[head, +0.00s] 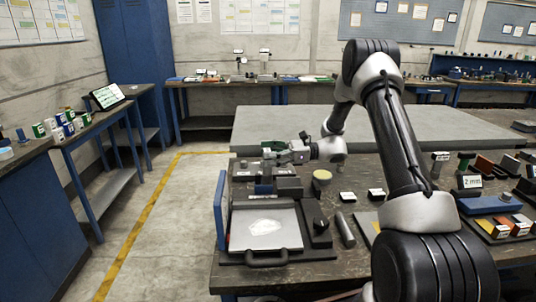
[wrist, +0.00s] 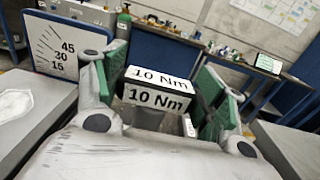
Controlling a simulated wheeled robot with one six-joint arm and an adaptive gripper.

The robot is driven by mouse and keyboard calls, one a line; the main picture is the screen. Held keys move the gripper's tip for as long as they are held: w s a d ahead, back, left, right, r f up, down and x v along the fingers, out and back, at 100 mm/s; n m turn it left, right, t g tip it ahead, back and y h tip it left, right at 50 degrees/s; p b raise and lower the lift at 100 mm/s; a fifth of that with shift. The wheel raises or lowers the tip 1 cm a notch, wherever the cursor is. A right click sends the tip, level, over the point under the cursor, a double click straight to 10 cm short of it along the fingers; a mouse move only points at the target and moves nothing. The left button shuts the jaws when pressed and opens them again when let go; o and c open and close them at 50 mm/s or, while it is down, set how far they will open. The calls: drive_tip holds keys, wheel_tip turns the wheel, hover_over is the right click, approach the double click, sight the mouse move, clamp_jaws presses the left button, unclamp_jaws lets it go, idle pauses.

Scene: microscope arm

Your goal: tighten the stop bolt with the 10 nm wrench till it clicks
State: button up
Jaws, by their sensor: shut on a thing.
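My gripper (wrist: 165,105) has green-padded fingers on both sides of the black block labelled "10 Nm", the 10 nm wrench (wrist: 158,97). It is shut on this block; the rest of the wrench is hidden. In the head view, my gripper (head: 278,153) is at the far end of the grey fixture (head: 283,187), above or beside it; the exact gap is too small to tell. A scale plate (wrist: 57,45) marked 45, 30 and 15 stands left of the gripper in the wrist view. I cannot make out the stop bolt in either view.

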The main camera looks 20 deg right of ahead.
drive_tip(key=shift+m+t, duration=0.4)
drive_tip(key=shift+t, duration=0.5)
drive_tip(key=m+t+h, duration=0.1)
drive_tip(key=m+t, duration=0.1)
drive_tip(key=m+t+h, duration=0.1)
drive_tip(key=m+t, duration=0.1)
drive_tip(key=t, duration=0.1)
drive_tip(key=shift+h, duration=0.4)
drive_tip(key=shift+s+a+m+t+h, duration=0.1)
drive_tip(key=shift+s+m+t+h, duration=0.05)
drive_tip(key=shift+m+t+h, duration=1.85)
drive_tip(key=shift+t+h, duration=0.1)
drive_tip(key=shift+t, duration=0.3)
